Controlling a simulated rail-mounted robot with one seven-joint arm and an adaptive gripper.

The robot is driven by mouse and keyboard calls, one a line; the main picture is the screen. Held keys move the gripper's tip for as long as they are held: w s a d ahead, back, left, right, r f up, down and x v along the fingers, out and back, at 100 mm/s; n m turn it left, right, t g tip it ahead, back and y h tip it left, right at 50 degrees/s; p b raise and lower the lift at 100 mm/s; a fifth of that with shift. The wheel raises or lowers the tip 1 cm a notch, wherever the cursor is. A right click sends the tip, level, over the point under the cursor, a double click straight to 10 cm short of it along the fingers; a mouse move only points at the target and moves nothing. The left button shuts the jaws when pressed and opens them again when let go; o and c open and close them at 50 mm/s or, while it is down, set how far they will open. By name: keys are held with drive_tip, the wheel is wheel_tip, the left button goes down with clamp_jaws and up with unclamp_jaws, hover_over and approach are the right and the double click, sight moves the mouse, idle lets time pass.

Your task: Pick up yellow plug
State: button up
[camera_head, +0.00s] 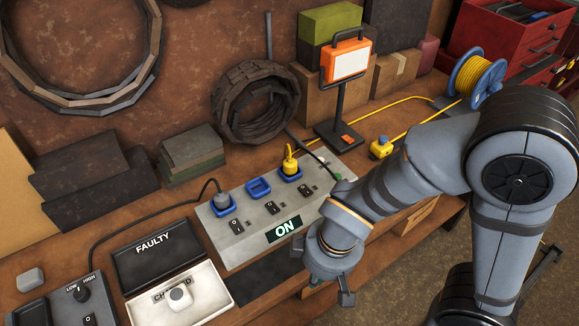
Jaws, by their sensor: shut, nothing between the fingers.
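A yellow plug (290,163) stands upright in the right-hand blue socket of the grey switch panel (232,252). A yellow cord runs from it to the right along the bench. A second yellow connector (380,148) with a blue face lies on the bench to the right, on the cord leading to the reel. My gripper (330,288) is at the panel's front right, near the bench edge, pointing down and apart from both yellow pieces. It is shut and empty; my arm partly hides its fingers and the panel's right end.
A grey plug (222,201) fills the left socket; the middle blue socket (258,188) is empty. A lamp (345,62) on a dark stand rises behind the panel. A cord reel (475,77) stands at right, FAULTY box (152,250) at left.

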drive_tip(key=shift+o, duration=1.1)
drive_tip(key=o, duration=1.1)
drive_tip(key=shift+o, duration=0.4)
